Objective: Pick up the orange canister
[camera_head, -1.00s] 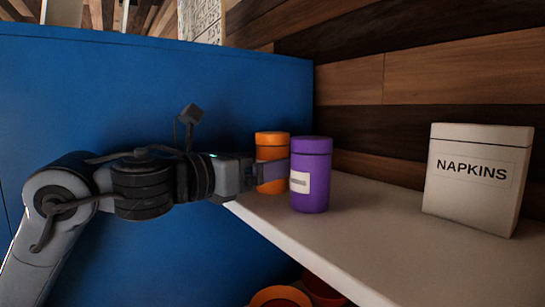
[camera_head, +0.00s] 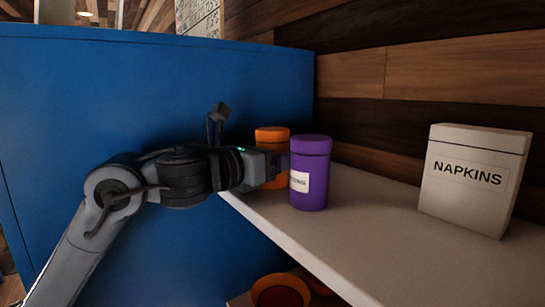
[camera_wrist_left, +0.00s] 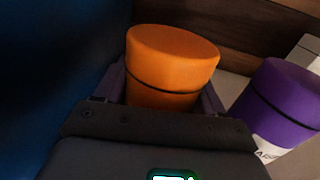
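The orange canister (camera_head: 271,138) stands upright at the left end of the white shelf, partly hidden by my left gripper (camera_head: 280,168) and the purple canister. In the left wrist view the orange canister (camera_wrist_left: 172,65) sits between the two fingers, one on each side, close to its wall. The fingers look open around it; firm contact cannot be made out. The purple canister (camera_head: 310,160), with a white label, stands just right of and nearer than the orange one, beside my gripper. It also shows in the left wrist view (camera_wrist_left: 282,100). My right gripper is not in view.
A white napkins box (camera_head: 475,180) stands farther right on the white shelf (camera_head: 365,225). A blue panel (camera_head: 100,100) rises on the left, and a wood wall is behind. Orange and red round items (camera_head: 280,291) sit below the shelf edge.

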